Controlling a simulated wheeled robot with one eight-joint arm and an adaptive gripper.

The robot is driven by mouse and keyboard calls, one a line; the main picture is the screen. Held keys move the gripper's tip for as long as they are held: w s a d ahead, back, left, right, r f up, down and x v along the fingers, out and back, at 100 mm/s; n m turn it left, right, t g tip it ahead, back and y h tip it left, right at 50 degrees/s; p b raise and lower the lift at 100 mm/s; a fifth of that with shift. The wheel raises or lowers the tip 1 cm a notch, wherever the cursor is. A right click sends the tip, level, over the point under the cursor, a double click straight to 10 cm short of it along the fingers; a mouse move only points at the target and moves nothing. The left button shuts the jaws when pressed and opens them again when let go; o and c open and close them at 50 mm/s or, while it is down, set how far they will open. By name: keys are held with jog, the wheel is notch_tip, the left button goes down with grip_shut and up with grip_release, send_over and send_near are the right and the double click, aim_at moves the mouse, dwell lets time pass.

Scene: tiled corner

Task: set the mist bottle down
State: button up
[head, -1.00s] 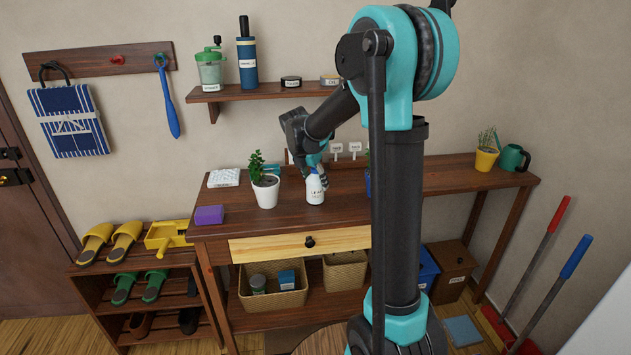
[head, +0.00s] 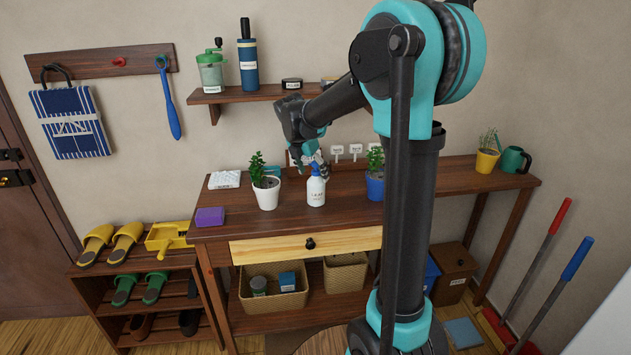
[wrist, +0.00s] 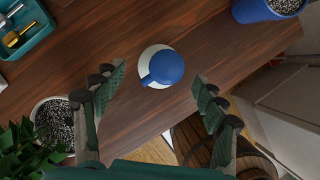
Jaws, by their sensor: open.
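The mist bottle (head: 316,190) is white with a blue spray head and stands upright on the wooden table (head: 340,205), near its front edge. In the wrist view I look down on its blue head (wrist: 165,66) and white body. My gripper (head: 318,158) is just above and behind the bottle in the head view. In the wrist view my gripper's fingers (wrist: 155,90) are spread wide, with the bottle beyond their tips and nothing between them.
A white-potted plant (head: 267,193) stands left of the bottle and a blue-potted plant (head: 375,186) to its right. A purple block (head: 210,217) lies at the table's left. A teal tray (wrist: 30,35) with small tools shows in the wrist view. The table's right part is fairly clear.

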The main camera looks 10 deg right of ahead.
jog(key=v, duration=0.7)
dwell(1.8)
